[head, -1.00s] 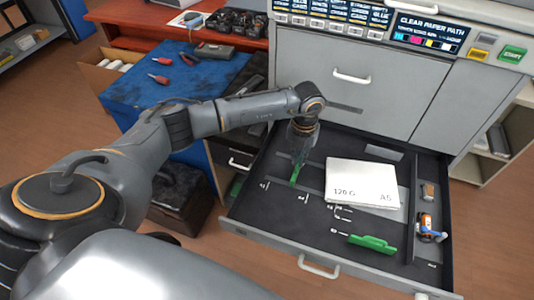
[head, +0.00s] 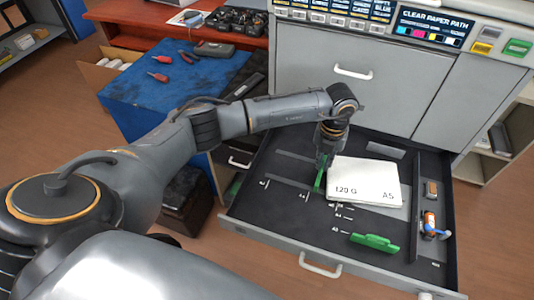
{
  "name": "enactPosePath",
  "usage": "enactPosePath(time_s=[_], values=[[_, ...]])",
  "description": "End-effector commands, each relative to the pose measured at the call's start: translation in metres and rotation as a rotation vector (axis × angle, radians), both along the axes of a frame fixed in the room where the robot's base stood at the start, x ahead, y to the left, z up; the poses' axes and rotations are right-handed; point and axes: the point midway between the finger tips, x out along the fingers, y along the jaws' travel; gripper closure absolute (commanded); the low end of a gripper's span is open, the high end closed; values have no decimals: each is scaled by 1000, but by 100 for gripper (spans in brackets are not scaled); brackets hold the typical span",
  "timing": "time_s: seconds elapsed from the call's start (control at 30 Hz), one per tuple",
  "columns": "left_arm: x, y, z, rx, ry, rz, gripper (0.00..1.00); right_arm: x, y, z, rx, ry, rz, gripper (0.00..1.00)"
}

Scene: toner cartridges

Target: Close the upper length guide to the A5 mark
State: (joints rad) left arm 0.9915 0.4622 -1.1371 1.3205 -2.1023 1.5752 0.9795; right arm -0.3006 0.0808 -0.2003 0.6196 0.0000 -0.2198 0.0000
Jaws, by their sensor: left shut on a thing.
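The open paper drawer (head: 280,219) holds a white paper stack (head: 364,182) marked "120 G" and "A5". A green length guide (head: 320,178) stands upright at the stack's left edge, close against it or touching. My left gripper (head: 323,158) is shut on the top of this guide; its fingers are partly hidden by the wrist. White size marks (head: 302,197) lie on the drawer floor along a grey slot. A second green guide (head: 375,242) stands near the drawer front, apart from the stack. My right gripper is not in view.
A blue and orange item (head: 431,226) and a small tan block (head: 431,189) lie in the drawer's right compartment. A blue-topped cabinet (head: 150,85) with red-handled tools stands at the left. The drawer floor left of the guide is clear.

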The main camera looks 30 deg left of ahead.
Motion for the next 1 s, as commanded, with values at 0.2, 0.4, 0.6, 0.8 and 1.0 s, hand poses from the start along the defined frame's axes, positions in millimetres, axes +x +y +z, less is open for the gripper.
enactPosePath(time_s=[0.2,0.4,0.6,0.8,1.0], values=[[4,-16,-1,0,0,-2,100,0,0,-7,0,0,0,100],[7,-30,-2,-2,0,-3,100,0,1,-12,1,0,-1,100],[10,-44,-1,-2,-1,-2,100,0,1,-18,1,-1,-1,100],[13,-57,-2,-2,0,-3,100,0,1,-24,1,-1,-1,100],[15,-64,0,-1,0,-2,78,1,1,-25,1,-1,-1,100]])
